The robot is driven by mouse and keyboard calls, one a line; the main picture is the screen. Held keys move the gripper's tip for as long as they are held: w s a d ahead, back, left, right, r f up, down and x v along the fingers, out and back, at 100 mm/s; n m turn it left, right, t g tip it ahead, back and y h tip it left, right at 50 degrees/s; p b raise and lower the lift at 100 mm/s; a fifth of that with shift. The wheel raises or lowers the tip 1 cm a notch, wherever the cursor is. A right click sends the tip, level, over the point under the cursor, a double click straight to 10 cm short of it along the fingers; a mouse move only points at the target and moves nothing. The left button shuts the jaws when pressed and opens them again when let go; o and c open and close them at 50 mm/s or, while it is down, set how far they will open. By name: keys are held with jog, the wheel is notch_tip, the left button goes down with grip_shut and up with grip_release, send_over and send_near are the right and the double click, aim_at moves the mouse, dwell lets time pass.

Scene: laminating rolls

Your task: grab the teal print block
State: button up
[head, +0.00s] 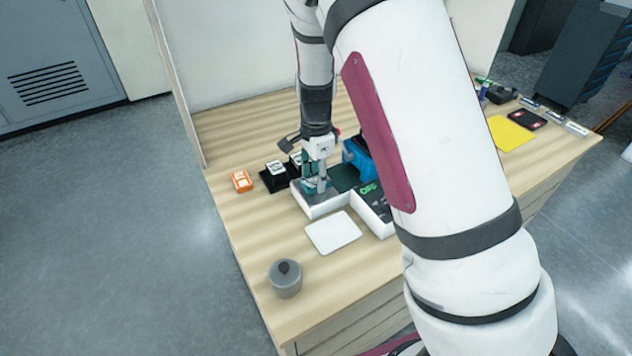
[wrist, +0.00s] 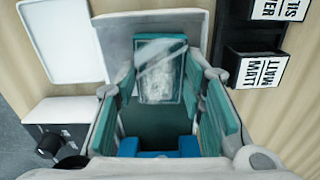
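The teal print block (wrist: 160,88), with a clear glossy pale-streaked top face, sits at the far end of a dark green recess in the white-walled tray (wrist: 118,30). The tray also shows in the head view (head: 322,208). My gripper (wrist: 163,85) is open, with its teal-padded fingers on either side of the block in the wrist view. Gaps seem to show between fingertips and block; contact cannot be told. In the head view my gripper (head: 317,184) points down over the tray's left part and hides most of the block.
A blue machine (head: 357,158) stands just right of my gripper. Black holders with white labels (wrist: 262,70) stand beside the tray. An orange box (head: 242,181), a white card (head: 332,232) and a grey pot (head: 285,280) lie around. The table's front-left is mostly free.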

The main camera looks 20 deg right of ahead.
jog(key=shift+c, duration=1.1)
